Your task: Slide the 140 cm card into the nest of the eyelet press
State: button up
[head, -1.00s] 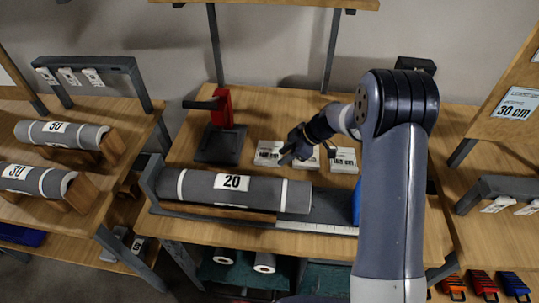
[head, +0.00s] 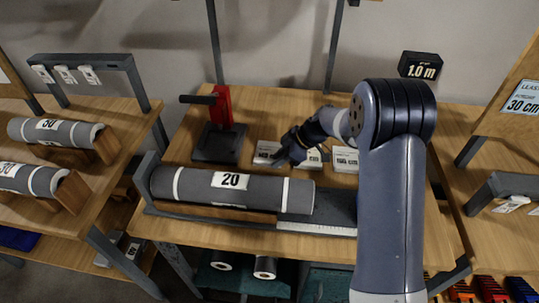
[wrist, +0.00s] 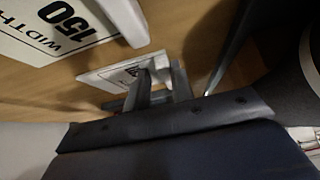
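The eyelet press (head: 222,106) is red with a dark lever and a dark flat base (head: 218,144), behind the large roll. Its nest is too small to make out. Three white cards lie in a row to its right: a left card (head: 267,151), a middle card (head: 314,160) and a right card (head: 345,159). Their print is unreadable there. My gripper (head: 278,161) is low between the left and middle cards. In the wrist view a card reading 150 (wrist: 62,25) is at upper left. Another card (wrist: 108,75) is at the fingertips (wrist: 160,82), partly hidden; grip is unclear.
A grey roll marked 20 (head: 230,181) lies along the bench front beside a ruler strip (head: 315,229). A black display (head: 420,66) reads 1.0 m. Rolls marked 30 (head: 47,125) lie on the left bench. The back bench right of the press lever is fairly open.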

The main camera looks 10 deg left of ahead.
jog(key=shift+s+f, duration=0.1)
grip_shut()
jog(key=shift+r+b, duration=0.25)
jog(key=shift+b, duration=0.25)
dwell(0.3)
